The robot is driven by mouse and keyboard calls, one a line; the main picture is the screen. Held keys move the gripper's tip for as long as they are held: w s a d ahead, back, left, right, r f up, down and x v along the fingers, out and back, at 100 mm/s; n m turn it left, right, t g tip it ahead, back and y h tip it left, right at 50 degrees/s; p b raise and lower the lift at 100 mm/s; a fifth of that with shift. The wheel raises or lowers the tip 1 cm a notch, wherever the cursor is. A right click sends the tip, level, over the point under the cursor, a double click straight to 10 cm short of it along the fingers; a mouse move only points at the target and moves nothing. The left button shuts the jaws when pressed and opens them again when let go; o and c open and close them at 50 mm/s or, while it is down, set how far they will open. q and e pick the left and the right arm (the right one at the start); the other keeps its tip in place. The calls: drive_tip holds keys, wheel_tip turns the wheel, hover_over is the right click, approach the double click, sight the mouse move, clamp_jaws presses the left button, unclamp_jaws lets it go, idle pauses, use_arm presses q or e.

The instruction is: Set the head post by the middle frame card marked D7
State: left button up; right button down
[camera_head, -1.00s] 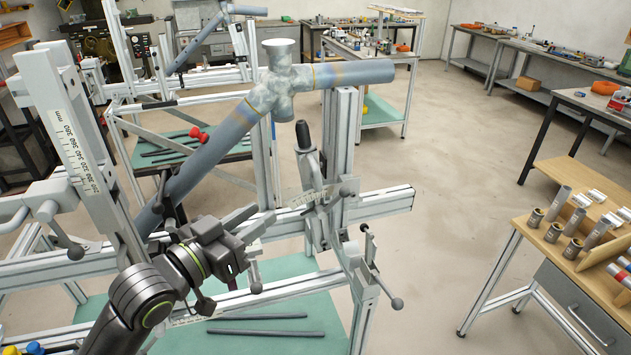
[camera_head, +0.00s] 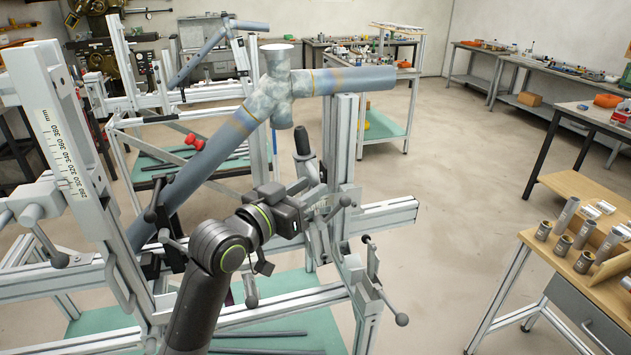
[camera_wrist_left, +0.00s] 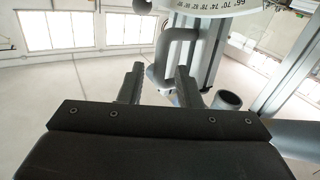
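A frame of blue-grey tubes with a mottled joint (camera_head: 277,88) is held on the jig. A post with a millimetre scale (camera_head: 62,150) stands at the left, and a plain upright (camera_head: 341,140) stands under the frame's right-hand tube. I cannot tell which the task calls the head post. My left gripper (camera_head: 316,200) is at a dark-handled fixture (camera_head: 304,150) by the plain upright. In the left wrist view its fingers (camera_wrist_left: 160,84) are apart, with a bent grey handle (camera_wrist_left: 180,50) just beyond them and a numbered scale plate (camera_wrist_left: 215,6) above. No D7 card is readable. My right gripper is out of view.
Clamp levers (camera_head: 398,318) stick out at the jig's lower right. A wooden-topped bench (camera_head: 530,240) with several metal cylinders stands at the right. Dark rods (camera_head: 260,334) lie on a green shelf below. The floor between jig and bench is clear.

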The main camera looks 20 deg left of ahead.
use_arm(q)
drive_tip(key=shift+x, duration=1.45)
clamp_jaws()
